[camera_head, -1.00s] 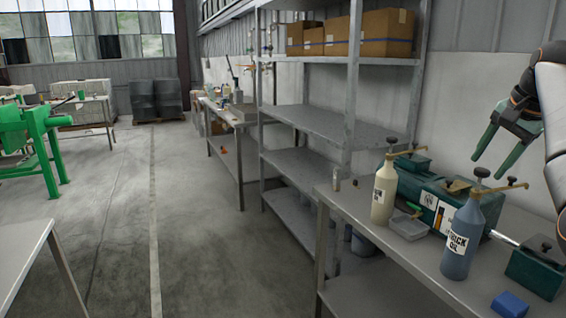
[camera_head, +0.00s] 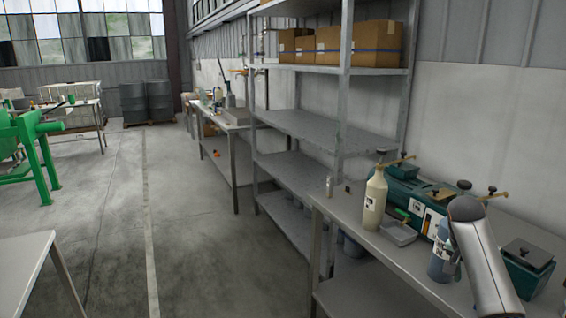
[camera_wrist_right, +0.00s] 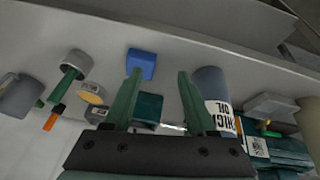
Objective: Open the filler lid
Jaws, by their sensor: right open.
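A green machine (camera_head: 408,192) lies along the back of the bench, with a small tan plate (camera_head: 440,193) on top. A small green box (camera_head: 527,262) with a dark knobbed lid (camera_head: 527,254) stands at the right end. I cannot tell for sure which cover is the filler lid. My right arm crosses in front of the bench in the head view and mostly hides its gripper. In the right wrist view my right gripper (camera_wrist_right: 160,73) is open and empty above the bench, with a green box (camera_wrist_right: 148,108) showing between its fingers. My left gripper is out of view.
Metal shelves (camera_head: 300,130) stand behind left.

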